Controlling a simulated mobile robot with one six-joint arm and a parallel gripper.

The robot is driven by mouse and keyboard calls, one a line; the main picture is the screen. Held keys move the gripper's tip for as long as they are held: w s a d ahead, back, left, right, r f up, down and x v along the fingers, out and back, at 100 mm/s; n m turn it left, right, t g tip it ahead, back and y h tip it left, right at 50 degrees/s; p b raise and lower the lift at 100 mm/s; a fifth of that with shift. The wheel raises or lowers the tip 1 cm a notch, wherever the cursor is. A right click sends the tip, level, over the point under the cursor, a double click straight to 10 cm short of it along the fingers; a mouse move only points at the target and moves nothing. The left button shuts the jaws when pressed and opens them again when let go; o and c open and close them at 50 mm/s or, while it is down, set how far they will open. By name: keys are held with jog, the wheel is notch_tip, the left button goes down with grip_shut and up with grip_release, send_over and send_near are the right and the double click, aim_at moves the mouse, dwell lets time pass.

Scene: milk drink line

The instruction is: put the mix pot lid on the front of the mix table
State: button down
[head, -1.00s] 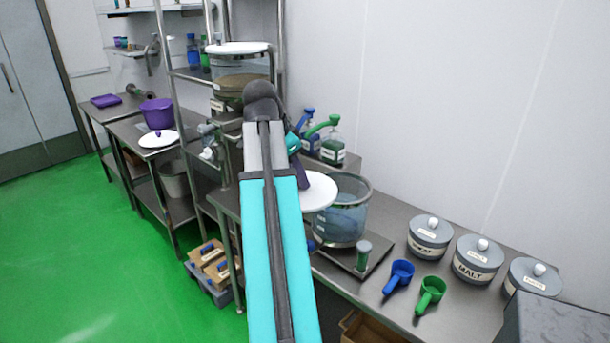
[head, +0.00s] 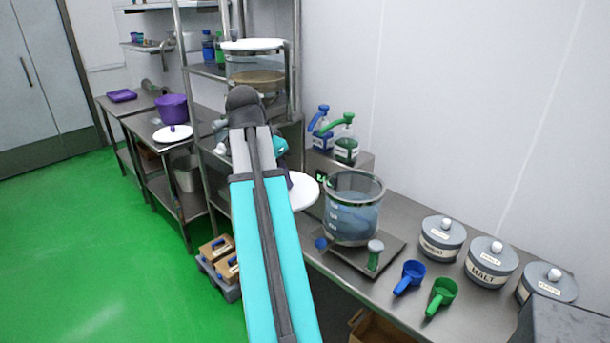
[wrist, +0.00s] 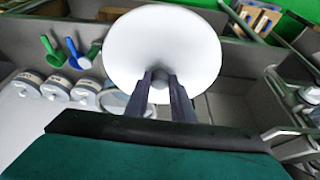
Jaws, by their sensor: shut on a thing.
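The mix pot lid is a white round disc (wrist: 165,42) with a grey knob, filling the upper middle of the wrist view. My gripper (wrist: 160,78) is shut on its knob. In the head view the lid (head: 304,191) shows partly behind my arm, in the air left of the mix pot; my fingers are hidden there. The mix pot (head: 352,210) is a clear grey-blue vessel, open at the top, on a dark plate on the steel mix table (head: 400,212).
Three lidded grey jars (head: 490,262), a blue scoop (head: 409,277) and a green scoop (head: 441,296) occupy the table's right part. Pump bottles (head: 346,145) stand behind the pot. A shelf rack (head: 295,75) rises at the left. Boxes (head: 217,250) sit low at the left.

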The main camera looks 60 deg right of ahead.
jog(key=w+a+f+n+t, duration=0.25)
jog(key=w+a+n, duration=0.35)
jog(key=w+a, duration=0.45)
jog(key=w+a+f+n+t, duration=0.25)
jog(key=w+a+n, duration=0.25)
jog(key=w+a, duration=0.55)
jog(key=w+a+f+n+y, duration=0.1)
jog(key=w+a+n, duration=0.2)
jog(key=a, duration=0.6)
jog(key=w+a+f+n+y, duration=0.1)
jog(key=w+a+f+n, duration=0.1)
jog(key=a, duration=0.6)
jog(key=w+a+f+n+y+b, duration=0.1)
jog(key=w+a+n, duration=0.3)
jog(key=a, duration=0.5)
jog(key=shift+w+a+f+n+t+y, duration=0.2)
jog(key=shift+a+f+n+t+y, duration=0.15)
jog(key=shift+n+y, duration=0.25)
jog(key=shift+d, duration=0.1)
